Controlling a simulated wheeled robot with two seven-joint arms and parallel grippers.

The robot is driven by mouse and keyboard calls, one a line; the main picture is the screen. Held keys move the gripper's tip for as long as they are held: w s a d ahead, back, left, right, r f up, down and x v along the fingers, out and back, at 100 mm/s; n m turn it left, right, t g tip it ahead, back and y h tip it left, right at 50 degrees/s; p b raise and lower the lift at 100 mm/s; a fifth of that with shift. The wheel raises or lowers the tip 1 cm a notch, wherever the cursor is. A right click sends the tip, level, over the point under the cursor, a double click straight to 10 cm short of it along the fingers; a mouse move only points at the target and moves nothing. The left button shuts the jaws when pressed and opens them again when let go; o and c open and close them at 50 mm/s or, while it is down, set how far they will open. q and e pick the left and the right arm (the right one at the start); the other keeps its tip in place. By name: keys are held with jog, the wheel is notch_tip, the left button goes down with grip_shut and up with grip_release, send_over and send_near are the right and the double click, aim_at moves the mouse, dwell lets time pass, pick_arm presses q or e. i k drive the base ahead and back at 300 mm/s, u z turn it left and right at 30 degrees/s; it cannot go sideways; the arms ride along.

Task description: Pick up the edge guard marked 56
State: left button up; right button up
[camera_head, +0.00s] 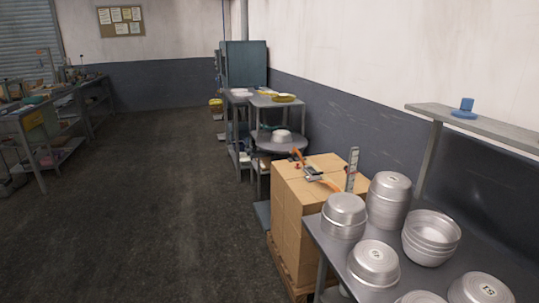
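I cannot make out an edge guard marked 56 in the head view. On the cardboard boxes (293,215) lies a tool with orange parts (314,174). An upright pale strip with dark marks (352,169) stands at the back right of the boxes; its marks are too small to read. Neither of my grippers is in view.
A grey table (333,256) at the front right holds several metal pans, single (374,263) and stacked (389,200). A shelf (479,125) with a blue object (465,107) is above. Workbenches (40,120) stand left. The floor (150,200) between is clear.

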aim_at(293, 159)
jog(key=u, duration=0.45)
jog(key=i, duration=1.95)
jog(key=z, duration=0.25)
jog(key=i, duration=1.25)
jog(key=z, duration=0.45)
